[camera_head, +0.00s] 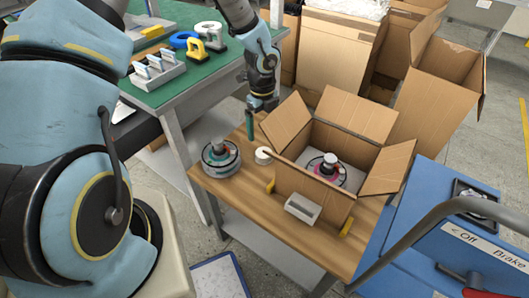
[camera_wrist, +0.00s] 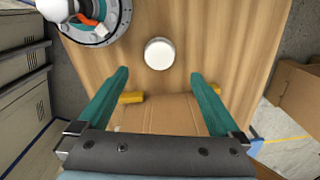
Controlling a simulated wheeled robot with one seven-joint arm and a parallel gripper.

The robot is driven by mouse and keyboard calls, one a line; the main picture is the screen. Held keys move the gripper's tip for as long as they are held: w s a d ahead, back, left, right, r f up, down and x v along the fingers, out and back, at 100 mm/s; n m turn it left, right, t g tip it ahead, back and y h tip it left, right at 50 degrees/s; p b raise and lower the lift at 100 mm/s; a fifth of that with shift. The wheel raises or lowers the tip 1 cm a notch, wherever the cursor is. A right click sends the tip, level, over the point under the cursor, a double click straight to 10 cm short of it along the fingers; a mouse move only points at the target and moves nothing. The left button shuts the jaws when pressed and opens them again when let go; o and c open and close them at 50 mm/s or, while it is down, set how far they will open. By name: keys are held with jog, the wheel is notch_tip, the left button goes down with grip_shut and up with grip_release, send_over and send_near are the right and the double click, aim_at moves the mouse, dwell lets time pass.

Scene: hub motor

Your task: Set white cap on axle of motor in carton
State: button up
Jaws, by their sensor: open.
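The white cap (camera_head: 263,155) lies on the wooden table, between a motor and the carton. It shows as a round white disc in the wrist view (camera_wrist: 159,53), just past my fingertips and roughly centred between them. My gripper (camera_head: 258,122) is open and empty above the table, with its teal fingers (camera_wrist: 159,76) spread wide. The open carton (camera_head: 308,192) stands on the table with its flaps out. Inside it sits a motor (camera_head: 328,169) with its axle pointing up. The carton's lower parts are hidden by its walls.
A second motor (camera_head: 221,160) stands on the table left of the cap; it also shows in the wrist view (camera_wrist: 98,30). A grey block (camera_head: 302,208) is at the carton's front. A green-topped bench (camera_head: 180,87) is behind left, a blue cart (camera_head: 432,245) at right.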

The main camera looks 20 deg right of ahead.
aim_at(263, 148)
notch_tip(263, 148, down, 10)
jog(key=shift+f+p, duration=0.1)
jog(key=shift+p, duration=0.3)
jog(key=shift+c, duration=0.2)
jog(key=c, duration=1.4)
